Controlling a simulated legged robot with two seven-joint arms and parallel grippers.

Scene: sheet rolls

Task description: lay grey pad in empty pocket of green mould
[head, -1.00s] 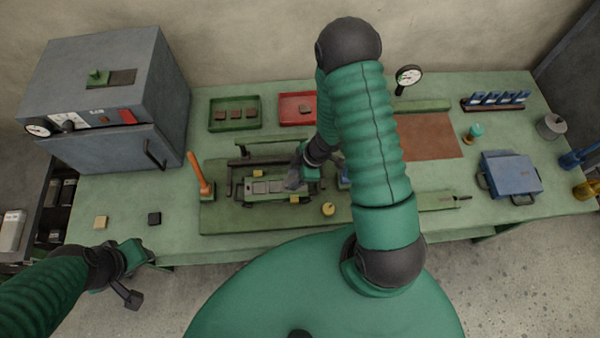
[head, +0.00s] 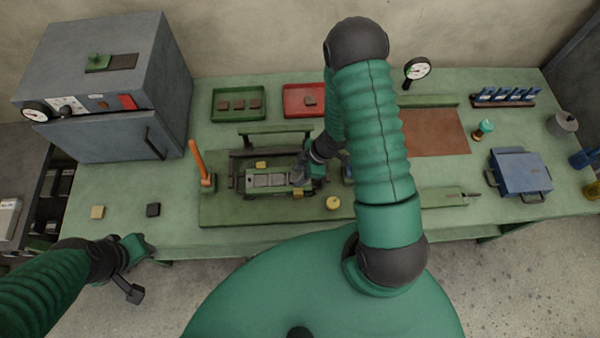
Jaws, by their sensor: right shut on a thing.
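The green mould (head: 252,192) lies in the press fixture at the middle of the bench. Grey pads (head: 262,181) show in its left and middle pockets. My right gripper (head: 300,179) is over the right end of the mould, shut on a small grey piece, seemingly the grey pad. The fingers and wrist mostly hide that piece and the right pocket, so I cannot tell whether the piece touches the mould. My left gripper (head: 133,278) hangs off the bench's front edge at lower left, away from the mould; its jaw opening is unclear.
An orange-handled lever (head: 198,164) stands left of the mould and a yellow knob (head: 333,203) at front right. Behind are a green tray (head: 238,117) with brown pieces and a red tray (head: 292,113). A grey oven (head: 100,95) fills the back left.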

